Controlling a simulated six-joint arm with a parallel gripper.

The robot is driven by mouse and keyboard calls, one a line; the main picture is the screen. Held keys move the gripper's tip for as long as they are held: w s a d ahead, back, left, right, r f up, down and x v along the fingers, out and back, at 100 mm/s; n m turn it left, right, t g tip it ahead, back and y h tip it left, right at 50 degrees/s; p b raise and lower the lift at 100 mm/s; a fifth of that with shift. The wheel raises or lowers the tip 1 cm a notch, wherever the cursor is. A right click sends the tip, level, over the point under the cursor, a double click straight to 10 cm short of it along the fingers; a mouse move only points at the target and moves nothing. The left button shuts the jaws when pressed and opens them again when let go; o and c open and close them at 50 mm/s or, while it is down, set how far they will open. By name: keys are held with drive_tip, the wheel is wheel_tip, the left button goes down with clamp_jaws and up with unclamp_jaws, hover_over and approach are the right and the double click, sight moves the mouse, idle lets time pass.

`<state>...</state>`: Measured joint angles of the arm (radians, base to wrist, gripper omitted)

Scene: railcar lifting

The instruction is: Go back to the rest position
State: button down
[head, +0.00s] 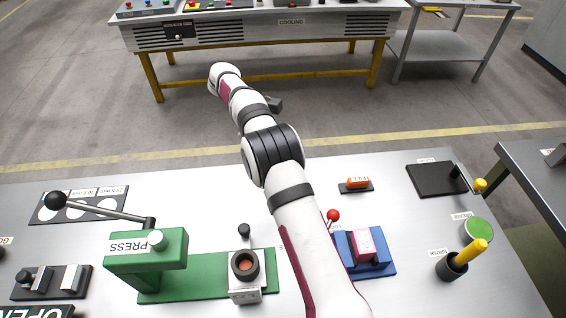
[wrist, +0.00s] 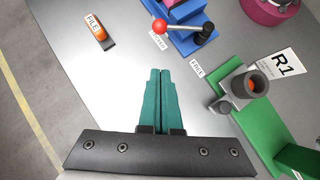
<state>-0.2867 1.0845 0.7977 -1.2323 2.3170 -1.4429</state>
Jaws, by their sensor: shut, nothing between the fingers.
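My gripper (wrist: 160,75) shows in the wrist view with its two green fingers pressed together and nothing between them. It hangs over a bare part of the metal table (wrist: 60,75). In the head view my white arm reaches across the table toward the far side, and the fingers are mostly hidden behind it. The fingers touch none of the objects in the wrist view.
The green press (head: 147,250) stands left of my arm, with a grey block (head: 244,290) on its base. A blue fixture (head: 378,262) with a red-knobbed lever (head: 333,215), an orange file (head: 357,183) and a brush cup (head: 452,266) are on the right. The cooling bench (head: 260,35) stands beyond.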

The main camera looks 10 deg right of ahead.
drive_tip(key=s+d+r+m+t+y, duration=0.1)
drive_tip(key=s+d+r+m+y, duration=0.15)
drive_tip(key=s+r, duration=0.4)
drive_tip(key=s+d+r+m+t+y, duration=0.1)
drive_tip(key=s+r+m, duration=0.35)
drive_tip(key=s, duration=0.25)
drive_tip(key=s+a+f+m+t+y, duration=0.1)
drive_tip(key=s+m, duration=0.3)
drive_tip(key=s, duration=0.5)
drive_tip(key=s+a+f+m+t+y, duration=0.1)
drive_tip(key=s+f+m+y, duration=0.1)
drive_tip(key=s, duration=0.7)
drive_tip(key=m+y, duration=0.1)
drive_tip(key=m, duration=0.1)
drive_tip(key=shift+a+f+m+t, duration=0.2)
drive_tip(key=shift+m+t, duration=0.2)
drive_tip(key=c, duration=1.6)
unclamp_jaws()
